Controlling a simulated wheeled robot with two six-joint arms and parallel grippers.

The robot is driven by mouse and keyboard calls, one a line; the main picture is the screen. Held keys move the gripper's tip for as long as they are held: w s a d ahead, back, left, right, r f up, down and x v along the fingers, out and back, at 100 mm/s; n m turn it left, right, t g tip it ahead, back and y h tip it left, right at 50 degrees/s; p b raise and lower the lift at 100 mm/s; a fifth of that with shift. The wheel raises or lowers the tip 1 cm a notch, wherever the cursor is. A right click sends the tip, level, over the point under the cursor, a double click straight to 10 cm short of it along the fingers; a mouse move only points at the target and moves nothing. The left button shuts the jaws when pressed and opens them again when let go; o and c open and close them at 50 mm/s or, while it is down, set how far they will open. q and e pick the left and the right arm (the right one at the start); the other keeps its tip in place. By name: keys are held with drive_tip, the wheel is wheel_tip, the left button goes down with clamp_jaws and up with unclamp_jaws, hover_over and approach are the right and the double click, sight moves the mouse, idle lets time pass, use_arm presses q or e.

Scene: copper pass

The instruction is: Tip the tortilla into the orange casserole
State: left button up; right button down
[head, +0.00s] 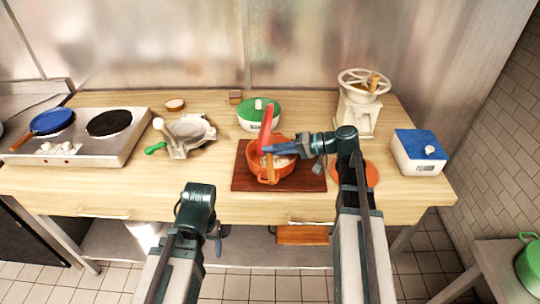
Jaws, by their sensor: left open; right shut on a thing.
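The orange casserole (252,165) stands on a dark red-brown board in the middle of the counter. A pale patch (282,161) shows inside it; I cannot tell whether this is the tortilla. My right gripper (272,149) reaches in from the right, over the casserole. It is shut on a long red implement (266,124), whose red end stands up and leans over the pot's back edge. An orange-tan part (270,170) runs down at the casserole's front. My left gripper (218,240) is open and empty in front of the counter, below its edge.
The board (241,181) lies under the casserole. A green-lidded tub (258,114) stands close behind. A press with a green handle (186,133) and a hob (85,138) are left. A cream grinder (357,106) and blue-lidded box (418,154) are right. The counter's front left is clear.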

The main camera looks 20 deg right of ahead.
drive_tip(key=shift+s+d+f+t+y+b, duration=0.2)
drive_tip(key=shift+d+y+b, duration=0.3)
drive_tip(key=shift+b, duration=0.75)
drive_tip(key=shift+s+d+f+t+y+b, duration=0.1)
drive_tip(key=shift+d+f+t+y+b, duration=0.4)
drive_tip(key=shift+b, duration=0.7)
drive_tip(key=shift+r, duration=0.25)
drive_tip(key=shift+a+r, duration=0.1)
wheel_tip(320, 180, up, 6)
drive_tip(key=a+p, duration=0.2)
drive_tip(key=p, duration=0.4)
drive_tip(key=shift+w, duration=0.3)
